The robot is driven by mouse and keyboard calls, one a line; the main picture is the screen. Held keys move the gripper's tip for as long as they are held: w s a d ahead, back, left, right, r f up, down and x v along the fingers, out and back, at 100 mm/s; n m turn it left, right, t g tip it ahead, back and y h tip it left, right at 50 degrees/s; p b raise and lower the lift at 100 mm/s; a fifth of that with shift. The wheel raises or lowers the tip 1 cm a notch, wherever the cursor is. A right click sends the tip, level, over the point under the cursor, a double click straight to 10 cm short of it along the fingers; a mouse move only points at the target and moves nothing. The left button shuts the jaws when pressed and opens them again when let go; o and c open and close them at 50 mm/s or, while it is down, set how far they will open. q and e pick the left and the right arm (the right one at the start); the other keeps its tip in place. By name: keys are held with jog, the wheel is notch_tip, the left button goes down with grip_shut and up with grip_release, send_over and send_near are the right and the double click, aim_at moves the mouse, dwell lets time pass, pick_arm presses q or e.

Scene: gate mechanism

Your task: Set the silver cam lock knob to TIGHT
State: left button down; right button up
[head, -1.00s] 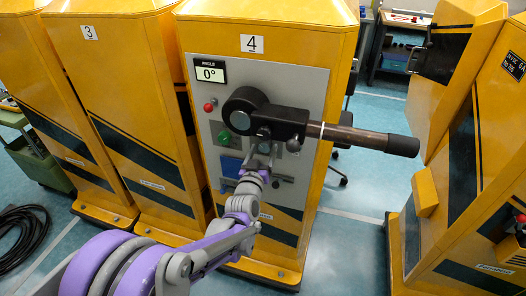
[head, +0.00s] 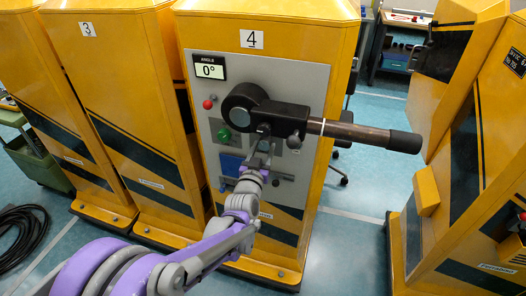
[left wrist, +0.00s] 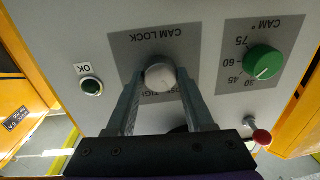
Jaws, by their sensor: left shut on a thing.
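The silver cam lock knob (left wrist: 160,77) shows in the left wrist view, on a grey CAM LOCK plate (left wrist: 122,45) that appears upside down. My left gripper (left wrist: 161,80) has one finger on each side of the knob and is shut on it. Lettering between the fingers is partly covered, and I cannot tell the knob's setting. In the head view my left gripper (head: 263,140) is at the panel, just below the black lever hub, and it hides the knob. My right gripper is not in view.
The black-ended lever (head: 360,133) sticks out to the right above my gripper. A green cam angle knob (left wrist: 262,62), a red knob (left wrist: 262,138) and an OK lamp (left wrist: 92,86) are near. The display (head: 209,68) reads 0°. Yellow cabinets (head: 110,100) stand to the left.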

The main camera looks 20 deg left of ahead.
pick_arm(q)
jog(key=m+b, duration=0.1)
jog(key=m, duration=0.2)
jog(key=shift+f+m, duration=0.15)
jog(key=shift+m, duration=0.25)
jog(key=m+b, duration=0.1)
jog(key=m, duration=0.2)
jog(key=shift+m+h, duration=0.3)
jog(key=shift+m, duration=0.1)
jog(key=m+b, duration=0.1)
jog(key=m, duration=0.2)
jog(key=shift+a+m, duration=0.1)
jog(key=shift+m, duration=0.3)
jog(key=shift+m+t+h, duration=0.3)
jog(key=shift+m, duration=2.1)
jog(key=shift+c, duration=1.4)
grip_release()
jog(key=s, duration=1)
jog(key=shift+s+a+f+b, duration=0.2)
jog(key=shift+s+f+b, duration=0.1)
jog(key=shift+s, duration=0.1)
